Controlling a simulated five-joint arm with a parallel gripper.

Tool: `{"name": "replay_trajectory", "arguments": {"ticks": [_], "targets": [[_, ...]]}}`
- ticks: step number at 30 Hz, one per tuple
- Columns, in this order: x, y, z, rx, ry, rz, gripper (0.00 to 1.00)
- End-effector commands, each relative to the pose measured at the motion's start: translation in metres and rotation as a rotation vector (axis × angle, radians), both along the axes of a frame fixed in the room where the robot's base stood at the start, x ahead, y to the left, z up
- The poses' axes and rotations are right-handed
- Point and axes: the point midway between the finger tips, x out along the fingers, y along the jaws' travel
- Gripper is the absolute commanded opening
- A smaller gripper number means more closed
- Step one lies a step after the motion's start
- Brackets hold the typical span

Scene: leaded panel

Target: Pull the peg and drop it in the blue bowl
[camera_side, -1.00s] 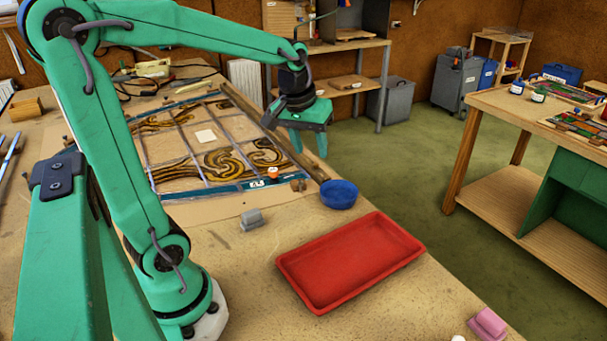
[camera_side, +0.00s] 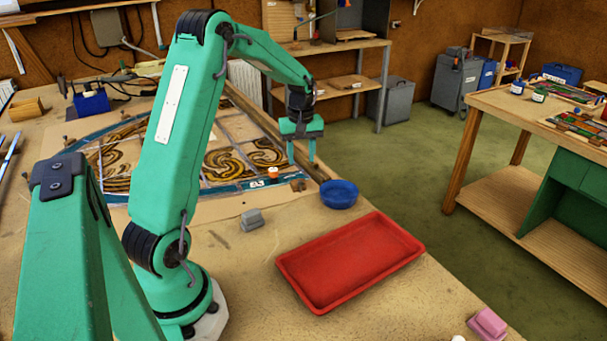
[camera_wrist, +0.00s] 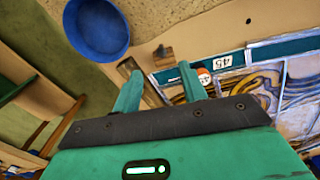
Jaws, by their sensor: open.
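My gripper (camera_side: 301,157) is open and empty, pointing down above the panel's right edge. In the wrist view the gripper's fingertips (camera_wrist: 160,76) are apart with nothing between them. The blue bowl (camera_side: 339,195) sits on the bench right of the panel and looks empty; it also shows in the wrist view (camera_wrist: 97,28).
A small brown wooden block (camera_side: 298,185) lies between panel and bowl. A wooden strip (camera_side: 245,106) runs along the panel's right side. A red tray (camera_side: 350,262) and a grey block (camera_side: 251,219) are nearer. A pink block (camera_side: 487,323) lies at the front right.

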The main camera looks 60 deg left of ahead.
Motion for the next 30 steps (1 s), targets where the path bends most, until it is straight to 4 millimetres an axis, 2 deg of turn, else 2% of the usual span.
{"name": "replay_trajectory", "arguments": {"ticks": [14, 30], "targets": [[0.0, 0.004, -0.012, -0.005, 0.008, 0.016, 0.42], [0.0, 0.004, -0.068, -0.005, 0.008, 0.016, 0.42]]}}
